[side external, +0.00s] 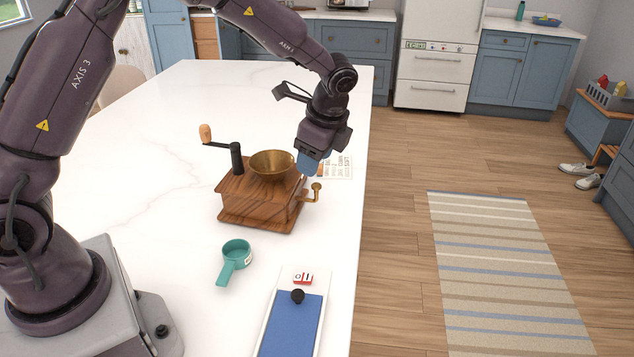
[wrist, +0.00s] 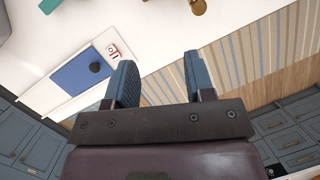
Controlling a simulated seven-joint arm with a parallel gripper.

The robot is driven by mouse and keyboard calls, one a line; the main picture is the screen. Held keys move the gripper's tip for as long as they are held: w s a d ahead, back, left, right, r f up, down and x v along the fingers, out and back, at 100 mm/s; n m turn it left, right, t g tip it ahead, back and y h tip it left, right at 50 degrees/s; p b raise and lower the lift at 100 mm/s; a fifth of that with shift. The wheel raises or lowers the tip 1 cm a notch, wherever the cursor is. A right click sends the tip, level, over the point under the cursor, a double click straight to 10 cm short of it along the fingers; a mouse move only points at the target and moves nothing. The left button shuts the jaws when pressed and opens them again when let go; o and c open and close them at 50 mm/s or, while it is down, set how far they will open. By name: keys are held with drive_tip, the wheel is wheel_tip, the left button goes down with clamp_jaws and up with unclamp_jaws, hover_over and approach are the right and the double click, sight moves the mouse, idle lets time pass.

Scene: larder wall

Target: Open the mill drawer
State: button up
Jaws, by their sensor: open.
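The mill (side external: 258,205) is a wooden box with a brass bowl (side external: 272,165) on top and a crank with a black post and a pale wooden knob. It stands on the white counter in the side external view. A brass knob (side external: 316,187) sticks out at its right side; the drawer front there is turned away, so I cannot tell how far it is open. My gripper (side external: 306,167) has blue fingers and hangs at the mill's right upper edge, above the knob. In the wrist view my gripper (wrist: 158,60) is open with nothing between its fingers. A brass piece (wrist: 198,6) shows at the top edge.
A teal measuring cup (side external: 235,254) lies in front of the mill. A blue and white board (side external: 290,320) with a black knob lies nearer the camera. A printed card (side external: 342,168) lies behind my gripper. The counter's right edge is close; a striped rug (side external: 500,260) lies on the floor beyond.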

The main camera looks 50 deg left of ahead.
sight(316, 184)
drive_tip(key=w+a+m+y, duration=0.1)
drive_tip(key=w+m, duration=0.4)
drive_tip(key=m, duration=0.1)
drive_tip(key=shift+t, duration=0.4)
drive_tip(key=x, duration=1.2)
drive_tip(key=shift+s+a+f, duration=0.2)
drive_tip(key=shift+a+f, duration=0.1)
drive_tip(key=shift+a, duration=0.1)
